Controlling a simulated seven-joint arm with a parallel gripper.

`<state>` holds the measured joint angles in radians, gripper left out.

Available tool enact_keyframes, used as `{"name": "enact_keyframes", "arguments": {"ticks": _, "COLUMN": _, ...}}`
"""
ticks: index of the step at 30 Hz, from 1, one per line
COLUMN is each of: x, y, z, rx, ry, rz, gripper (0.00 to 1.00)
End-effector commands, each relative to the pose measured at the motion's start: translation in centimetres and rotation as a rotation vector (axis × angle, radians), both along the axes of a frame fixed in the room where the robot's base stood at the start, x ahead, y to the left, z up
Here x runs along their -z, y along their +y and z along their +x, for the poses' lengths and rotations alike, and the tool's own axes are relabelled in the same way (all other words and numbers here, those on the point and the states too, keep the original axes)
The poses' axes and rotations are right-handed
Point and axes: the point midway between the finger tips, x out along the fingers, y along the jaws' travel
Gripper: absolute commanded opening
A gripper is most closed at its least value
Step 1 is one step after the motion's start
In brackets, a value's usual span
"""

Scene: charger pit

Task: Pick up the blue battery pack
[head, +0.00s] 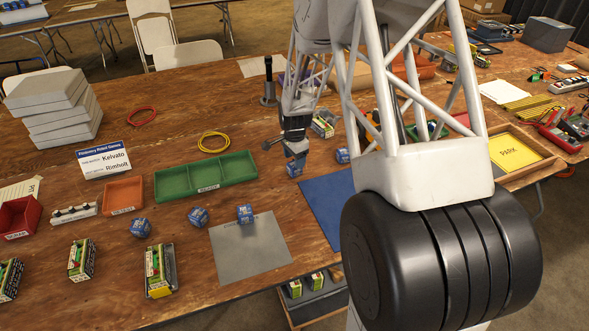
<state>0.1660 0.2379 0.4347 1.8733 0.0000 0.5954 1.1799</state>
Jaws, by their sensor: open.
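Several small blue blocks with pale markings, which look like blue battery packs, are on the wooden table in the head view. One blue pack (294,170) is right at the tip of my gripper (297,157), below or between the fingers; I cannot tell which. My gripper points down and is open. Another blue pack (342,156) lies to its right, near my arm. A blue pack (245,213) sits at the top edge of the grey mat. Two more blue packs (198,217) (140,228) lie to the left of the mat.
A green divided tray (205,180) is left of my gripper. The grey mat (250,252) and blue mat (326,205) lie in front. Boxed packs (160,270) stand front left; white boxes (55,105) are stacked at the left. My arm hides the right middle.

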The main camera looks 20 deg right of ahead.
Motion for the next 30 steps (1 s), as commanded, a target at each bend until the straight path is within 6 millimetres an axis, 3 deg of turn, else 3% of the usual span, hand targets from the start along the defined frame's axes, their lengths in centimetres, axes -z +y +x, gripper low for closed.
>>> {"name": "enact_keyframes", "arguments": {"ticks": 10, "x": 0.5, "y": 0.0, "z": 0.0, "rx": 0.0, "ry": 0.001, "rz": 0.001, "gripper": 0.62}}
{"name": "enact_keyframes", "arguments": {"ticks": 22, "x": 4.3, "y": 0.0, "z": 0.0, "rx": 0.0, "ry": 0.002, "rz": 0.001, "gripper": 0.62}}
{"name": "enact_keyframes", "arguments": {"ticks": 30, "x": 5.2, "y": 0.0, "z": 0.1, "rx": 0.0, "ry": 0.0, "rz": 0.0, "gripper": 0.62}}
